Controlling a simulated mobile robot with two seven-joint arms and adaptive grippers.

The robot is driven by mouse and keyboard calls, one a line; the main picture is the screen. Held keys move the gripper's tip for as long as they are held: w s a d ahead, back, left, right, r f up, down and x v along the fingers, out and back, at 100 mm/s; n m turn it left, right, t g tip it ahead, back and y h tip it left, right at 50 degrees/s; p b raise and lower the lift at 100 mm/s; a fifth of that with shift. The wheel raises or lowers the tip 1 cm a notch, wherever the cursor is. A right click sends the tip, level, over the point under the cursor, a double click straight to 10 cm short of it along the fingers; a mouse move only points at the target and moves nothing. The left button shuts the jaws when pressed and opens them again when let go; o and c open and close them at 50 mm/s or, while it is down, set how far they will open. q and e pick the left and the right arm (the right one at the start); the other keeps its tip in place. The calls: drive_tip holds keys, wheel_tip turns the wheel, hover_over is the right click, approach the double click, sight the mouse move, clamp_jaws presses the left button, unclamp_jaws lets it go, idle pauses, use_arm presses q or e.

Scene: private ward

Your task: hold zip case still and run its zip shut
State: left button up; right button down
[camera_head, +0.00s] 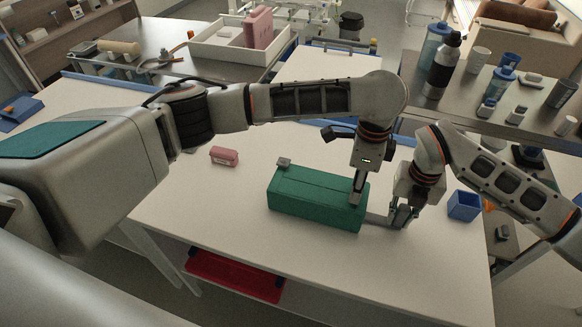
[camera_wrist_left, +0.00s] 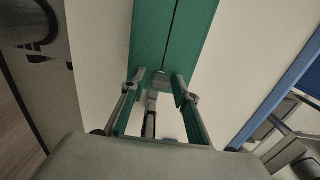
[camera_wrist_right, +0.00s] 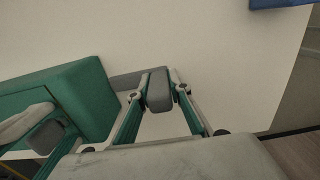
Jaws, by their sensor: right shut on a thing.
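The green zip case (camera_head: 312,200) lies on the white table, a dark seam running lengthwise along its top. My left gripper (camera_head: 357,196) is over the case's right end. In the left wrist view its fingers (camera_wrist_left: 157,88) stand apart on either side of a small grey piece (camera_wrist_left: 159,76) at the end of the seam; I see gaps beside it. My right gripper (camera_head: 400,216) is low beside the case's right end. In the right wrist view it is shut on the grey tab (camera_wrist_right: 126,79) that sticks out from the case.
A pink box (camera_head: 224,156) lies left of the case, and an open blue container (camera_head: 464,206) stands to the right. A red tray (camera_head: 235,275) is under the table. The table front is clear.

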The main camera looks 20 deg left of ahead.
use_arm(q)
drive_tip(key=shift+r, duration=4)
drive_tip(key=o, duration=1.1)
use_arm(e)
drive_tip(key=c, duration=1.8)
unclamp_jaws()
drive_tip(key=shift+r, duration=0.1)
